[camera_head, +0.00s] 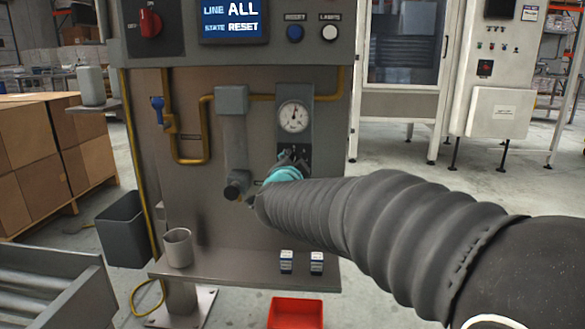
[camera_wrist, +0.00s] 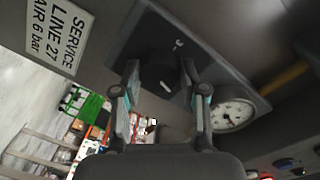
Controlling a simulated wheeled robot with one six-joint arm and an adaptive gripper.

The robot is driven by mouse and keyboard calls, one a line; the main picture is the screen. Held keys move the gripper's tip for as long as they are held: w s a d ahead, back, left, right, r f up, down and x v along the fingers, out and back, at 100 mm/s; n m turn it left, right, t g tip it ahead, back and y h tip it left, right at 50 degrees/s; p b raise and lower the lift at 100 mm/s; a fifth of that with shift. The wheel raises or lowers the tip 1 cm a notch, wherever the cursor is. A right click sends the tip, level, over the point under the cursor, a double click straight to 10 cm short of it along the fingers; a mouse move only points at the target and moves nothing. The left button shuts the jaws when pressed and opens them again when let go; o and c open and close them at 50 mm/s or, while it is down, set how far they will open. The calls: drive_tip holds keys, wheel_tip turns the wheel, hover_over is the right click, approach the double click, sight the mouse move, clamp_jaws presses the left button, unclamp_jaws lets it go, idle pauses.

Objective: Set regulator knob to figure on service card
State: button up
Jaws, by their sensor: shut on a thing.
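The regulator knob (camera_wrist: 158,73) is black and round with a white pointer mark, on a dark plate with a small printed mark above it in the wrist view. My gripper (camera_wrist: 163,78) is shut on the knob, one finger on each side. In the head view my gripper (camera_head: 284,172) reaches the panel just below the gauge and largely hides the knob. The white service card (camera_wrist: 57,37) reads "SERVICE LINE 27 AIR 6 bar", turned sideways. The round white gauge (camera_head: 294,117) has a dark needle pointing roughly upward. It also shows in the wrist view (camera_wrist: 233,115).
A grey cylinder fitting (camera_head: 234,150) and a yellow pipe (camera_head: 206,130) with a blue valve handle (camera_head: 158,110) are left of my gripper. A shelf (camera_head: 225,271) below carries a grey cup (camera_head: 178,248) and two small boxes. A red bin (camera_head: 295,313) is on the floor.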

drive_tip(key=m, duration=0.4)
drive_tip(key=shift+r+m, duration=0.1)
drive_tip(key=shift+m, duration=0.3)
idle(0.4)
drive_tip(key=o, duration=1.1)
drive_tip(key=shift+o, duration=0.2)
drive_tip(key=s, duration=1.2)
drive_tip(key=shift+a+r, duration=0.25)
